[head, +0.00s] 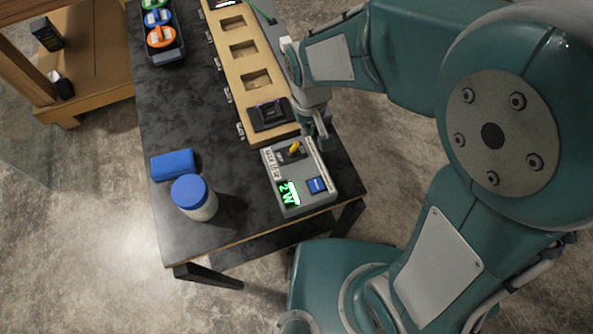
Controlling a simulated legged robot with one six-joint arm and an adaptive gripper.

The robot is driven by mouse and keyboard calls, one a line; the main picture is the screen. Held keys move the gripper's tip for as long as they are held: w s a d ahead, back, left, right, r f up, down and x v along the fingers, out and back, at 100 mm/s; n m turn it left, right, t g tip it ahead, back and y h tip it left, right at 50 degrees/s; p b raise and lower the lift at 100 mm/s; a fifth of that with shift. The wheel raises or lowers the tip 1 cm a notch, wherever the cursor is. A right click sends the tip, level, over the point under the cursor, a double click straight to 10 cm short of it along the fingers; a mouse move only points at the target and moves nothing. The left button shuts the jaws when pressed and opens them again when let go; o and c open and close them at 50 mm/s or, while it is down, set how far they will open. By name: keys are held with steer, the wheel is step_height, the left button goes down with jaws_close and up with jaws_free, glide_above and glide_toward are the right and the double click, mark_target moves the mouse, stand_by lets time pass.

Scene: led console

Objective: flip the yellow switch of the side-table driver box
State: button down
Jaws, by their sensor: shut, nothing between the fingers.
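The driver box (301,181) is a grey box at the near right end of the dark side table (186,113). Its yellow switch (295,148) is a small lever on the top face, tilted. My gripper (326,140) is shut and empty, just right of the yellow switch at the box's far edge. Its fingertips are small and partly hidden, so I cannot tell whether they touch the box.
A wooden board (236,72) with square recesses and a black module (269,114) lies behind the box. A blue-lidded jar (194,197) and a blue block (173,164) stand to the left. A tray of coloured spools (160,36) is at the back. A wooden shelf (95,50) stands far left.

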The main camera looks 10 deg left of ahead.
mark_target(294, 145)
steer(key=shift+f, duration=1.45)
steer(key=shift+s+a, duration=0.3)
steer(key=shift+a, duration=0.15)
steer(key=shift+s+a, duration=0.15)
steer(key=shift+s, duration=0.05)
steer(key=shift+s+a+f, duration=0.1)
steer(key=shift+s+a, duration=0.25)
steer(key=shift+s, duration=0.05)
steer(key=shift+s+a, duration=0.15)
steer(key=shift+a, duration=0.1)
steer(key=shift+w+a, duration=0.15)
steer(key=shift+w, duration=0.05)
steer(key=shift+w+d+r, duration=0.1)
steer(key=shift+d+r, duration=0.05)
steer(key=shift+r, duration=0.45)
steer(key=shift+w+d+r, duration=0.1)
steer(key=shift+d+r, duration=0.05)
steer(key=shift+r, duration=1.5)
steer(key=shift+w+d+r, duration=0.1)
steer(key=shift+d+r, duration=0.05)
steer(key=shift+r, duration=1.2)
